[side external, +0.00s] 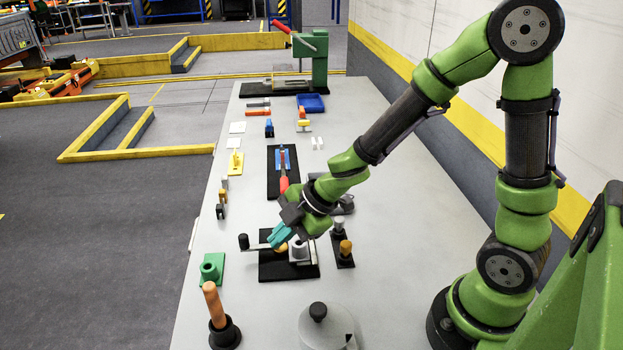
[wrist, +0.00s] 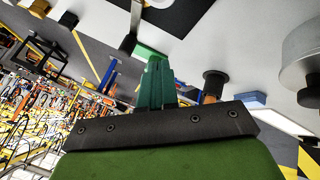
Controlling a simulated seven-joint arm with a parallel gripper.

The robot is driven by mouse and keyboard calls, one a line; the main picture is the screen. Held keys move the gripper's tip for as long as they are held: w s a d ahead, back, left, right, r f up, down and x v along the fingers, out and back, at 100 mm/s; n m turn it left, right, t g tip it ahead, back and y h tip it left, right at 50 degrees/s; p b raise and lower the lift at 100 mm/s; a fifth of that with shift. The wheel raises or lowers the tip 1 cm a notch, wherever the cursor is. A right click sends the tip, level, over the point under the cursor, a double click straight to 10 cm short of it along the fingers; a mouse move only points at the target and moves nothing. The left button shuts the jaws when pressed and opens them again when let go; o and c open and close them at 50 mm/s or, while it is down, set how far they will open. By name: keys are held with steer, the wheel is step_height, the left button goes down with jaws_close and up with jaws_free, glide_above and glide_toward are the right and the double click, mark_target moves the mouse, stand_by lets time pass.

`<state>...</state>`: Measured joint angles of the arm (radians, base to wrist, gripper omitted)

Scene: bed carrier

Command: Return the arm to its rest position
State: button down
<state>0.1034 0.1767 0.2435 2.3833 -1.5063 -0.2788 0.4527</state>
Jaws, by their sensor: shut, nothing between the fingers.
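My gripper (side external: 277,236) is low over the table at the end of my reaching green arm, its teal fingers pointing left and down. It is above or close to a black plate (side external: 270,268) that bears a grey cylindrical part (side external: 298,249) and a metal bar. Whether the fingers touch anything there I cannot tell. In the wrist view the teal fingers (wrist: 157,86) are together with nothing between them. A small orange part shows right beside the fingertips in the side view, partly hidden.
A green block (side external: 211,268), a wooden-handled tool (side external: 216,308) and a round grey lidded thing (side external: 328,325) stand nearby. A black stand with knobs (side external: 343,255) is close on the right. A green press (side external: 308,62) is at the far end.

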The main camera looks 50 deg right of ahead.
steer(key=s+d+r+m+t+h, duration=0.25)
steer(key=d+r+m+h, duration=0.45)
steer(key=d+r+m, duration=0.55)
steer(key=s+a+r+m+y, duration=0.1)
steer(key=s+a+m+y, duration=0.1)
steer(key=s, duration=0.3)
steer(key=s+a+r+m+g+y, duration=0.1)
steer(key=s+a+r+m+y, duration=0.1)
steer(key=s+m, duration=0.3)
steer(key=shift+s+a+r+y, duration=0.3)
steer(key=shift+s+a+y, duration=0.1)
steer(key=shift+s+a, duration=0.25)
